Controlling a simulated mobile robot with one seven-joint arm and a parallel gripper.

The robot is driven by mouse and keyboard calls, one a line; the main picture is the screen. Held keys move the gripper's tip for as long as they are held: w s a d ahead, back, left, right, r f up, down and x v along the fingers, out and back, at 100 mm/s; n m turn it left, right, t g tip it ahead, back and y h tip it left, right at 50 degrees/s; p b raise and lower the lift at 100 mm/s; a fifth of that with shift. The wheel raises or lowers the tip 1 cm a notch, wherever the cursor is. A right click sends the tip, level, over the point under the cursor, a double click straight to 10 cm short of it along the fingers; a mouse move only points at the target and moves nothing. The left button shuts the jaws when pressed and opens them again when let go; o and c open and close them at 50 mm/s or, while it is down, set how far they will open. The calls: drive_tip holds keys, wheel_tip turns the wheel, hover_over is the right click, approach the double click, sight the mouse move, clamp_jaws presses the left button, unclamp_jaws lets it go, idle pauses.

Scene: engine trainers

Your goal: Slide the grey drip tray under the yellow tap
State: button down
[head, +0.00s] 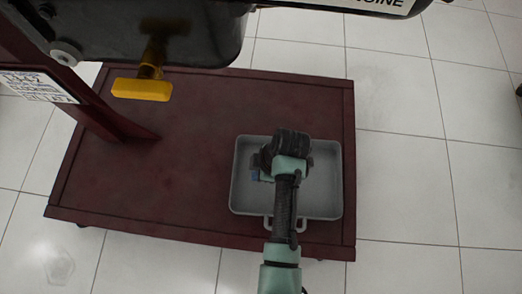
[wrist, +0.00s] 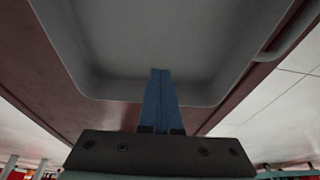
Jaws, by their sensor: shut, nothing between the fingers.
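The grey drip tray (head: 322,192) is a shallow rectangular pan on the right part of a dark red platform, with a handle at its front edge. The yellow tap (head: 142,89) hangs from the dark tank at the upper left, well left of the tray. My gripper (head: 255,176) is over the left part of the tray, largely hidden by my arm. In the wrist view its blue fingers (wrist: 160,72) are together and empty, with their tips in front of the inside of the tray (wrist: 150,40). I cannot tell whether they touch it.
The dark red platform (head: 150,190) has clear room between the tray and the area below the tap. A slanted dark red post (head: 105,120) with a label stands at the left. The dark tank (head: 210,35) overhangs the back. White tiled floor (head: 420,200) surrounds the platform.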

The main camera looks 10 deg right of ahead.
sight(235, 178)
drive_tip(key=b+x, duration=0.1)
drive_tip(key=x, duration=0.2)
drive_tip(key=shift+w+a+b, duration=0.15)
drive_tip(key=shift+a+b, duration=0.1)
drive_tip(key=shift+b, duration=0.15)
drive_tip(key=shift+w+a+r+b, duration=0.1)
drive_tip(key=shift+a+b, duration=0.2)
drive_tip(key=shift+a, duration=0.25)
drive_tip(key=shift+w+a+r+b, duration=0.15)
drive_tip(key=shift+a+b, duration=0.15)
drive_tip(key=shift+a, duration=0.25)
drive_tip(key=shift+w+a+r, duration=0.15)
drive_tip(key=shift+a, duration=0.35)
drive_tip(key=shift+a, duration=0.1)
drive_tip(key=w+a+p, duration=0.1)
drive_tip(key=a, duration=0.4)
drive_tip(key=w+a+p, duration=0.1)
drive_tip(key=a, duration=0.4)
drive_tip(key=w+a+p, duration=0.2)
drive_tip(key=a, duration=0.4)
drive_tip(key=shift+a, duration=0.1)
